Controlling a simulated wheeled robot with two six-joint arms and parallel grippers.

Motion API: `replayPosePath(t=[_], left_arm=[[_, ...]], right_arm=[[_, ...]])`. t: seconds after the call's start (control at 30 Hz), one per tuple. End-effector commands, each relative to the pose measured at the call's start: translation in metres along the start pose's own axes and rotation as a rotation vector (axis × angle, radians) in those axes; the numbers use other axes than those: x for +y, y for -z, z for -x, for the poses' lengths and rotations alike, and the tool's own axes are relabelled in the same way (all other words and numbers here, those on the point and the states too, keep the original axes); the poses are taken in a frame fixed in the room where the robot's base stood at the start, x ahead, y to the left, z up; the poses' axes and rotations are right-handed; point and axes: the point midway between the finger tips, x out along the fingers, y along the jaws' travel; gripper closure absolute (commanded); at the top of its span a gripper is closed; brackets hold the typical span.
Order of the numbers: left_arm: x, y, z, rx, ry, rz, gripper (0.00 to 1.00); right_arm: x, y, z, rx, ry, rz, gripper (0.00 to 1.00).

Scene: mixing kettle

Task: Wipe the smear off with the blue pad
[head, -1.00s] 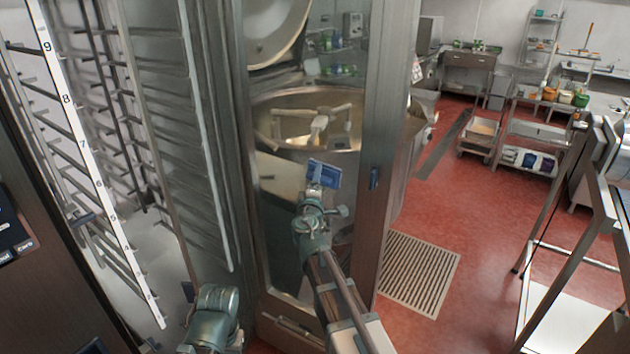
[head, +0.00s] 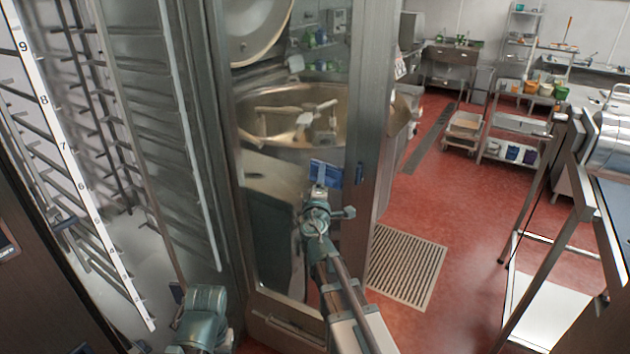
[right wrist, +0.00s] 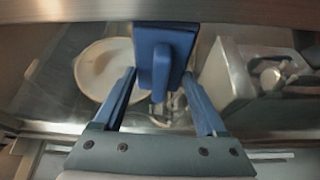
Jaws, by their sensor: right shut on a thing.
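The blue pad (head: 325,173) is in my right gripper (head: 318,192), in front of the glass panel (head: 270,225) in the head view. In the right wrist view the pad (right wrist: 165,38) stands up between the blue fingers of my right gripper (right wrist: 160,85), which is shut on its back. I cannot tell whether the pad touches the glass. I cannot make out a smear; the pad may cover part of the panel.
A steel kettle (head: 345,110) with a mixing tool shows in the glass. The upright metal frame (head: 370,130) is just right of the pad. A tall rack (head: 120,130) stands at left. The red floor (head: 410,200) with a drain grate (head: 405,266) is open at right.

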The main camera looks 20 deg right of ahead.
Motion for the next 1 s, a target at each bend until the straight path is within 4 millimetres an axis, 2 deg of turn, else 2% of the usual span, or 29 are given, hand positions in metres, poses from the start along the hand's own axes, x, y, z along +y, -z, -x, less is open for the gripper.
replayPosePath(t=[0.2,0.47,1.0], left_arm=[[0.0,0.0,0.0,0.0,0.0,0.0,0.57],[0.0,0.0,0.0,0.0,0.0,0.0,0.57],[0.0,0.0,0.0,0.0,0.0,0.0,0.57]], right_arm=[[0.002,-0.018,0.006,-0.008,-0.001,-0.002,0.86],[0.002,-0.02,0.006,-0.011,-0.001,-0.001,0.86],[-0.001,0.017,-0.009,-0.005,-0.001,-0.001,0.86]])
